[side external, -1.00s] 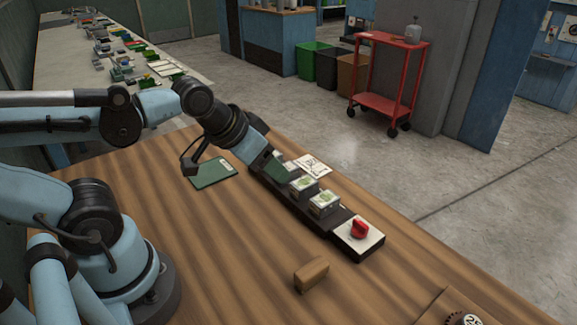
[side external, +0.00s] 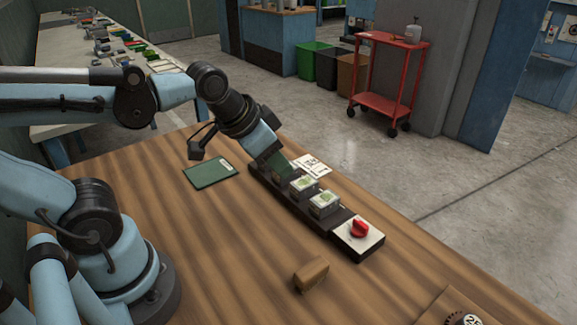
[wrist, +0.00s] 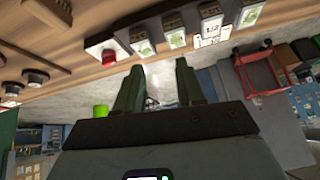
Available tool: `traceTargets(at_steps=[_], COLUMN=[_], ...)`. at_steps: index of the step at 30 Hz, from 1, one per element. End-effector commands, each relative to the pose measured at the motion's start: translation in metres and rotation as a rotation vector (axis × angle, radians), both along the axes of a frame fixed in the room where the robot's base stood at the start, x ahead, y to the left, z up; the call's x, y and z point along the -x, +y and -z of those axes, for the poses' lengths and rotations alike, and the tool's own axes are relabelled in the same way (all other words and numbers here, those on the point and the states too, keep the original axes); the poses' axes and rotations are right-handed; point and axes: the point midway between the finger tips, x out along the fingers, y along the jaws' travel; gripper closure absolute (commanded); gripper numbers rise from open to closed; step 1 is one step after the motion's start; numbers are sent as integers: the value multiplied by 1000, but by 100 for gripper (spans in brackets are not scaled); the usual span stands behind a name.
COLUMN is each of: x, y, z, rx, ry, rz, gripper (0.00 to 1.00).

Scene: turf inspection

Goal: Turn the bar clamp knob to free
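The red knob (side external: 360,228) sits on a white plate (side external: 345,238) at the near right end of a dark rail (side external: 315,222). It also shows in the wrist view (wrist: 109,57), left of my fingers. Which marking it points to is too small to read. Small pale blocks with green tops (side external: 324,203) stand along the rail. My gripper (side external: 279,164) has green fingers over the rail's far end, well away from the knob. In the wrist view my gripper (wrist: 157,66) has its fingers apart with nothing between them. The fingers partly hide the rail's far end in the side view.
A brown block (side external: 312,273) lies on the wooden table left of the knob plate. A green booklet (side external: 211,172) lies near the far edge, and a printed white card (side external: 314,166) beside the rail. A dial (side external: 466,320) is at the bottom right. The table's middle is clear.

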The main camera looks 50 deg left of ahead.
Motion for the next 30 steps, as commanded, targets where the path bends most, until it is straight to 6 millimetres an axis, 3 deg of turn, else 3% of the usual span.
traceTargets(at_steps=[9,21,30], x=[-48,-96,-105], y=[-47,-116,-136], z=[-27,-22,-13], rx=[-212,-383,-412], ry=[201,405,451], rz=[522,1193,1381], gripper=[62,62,62])
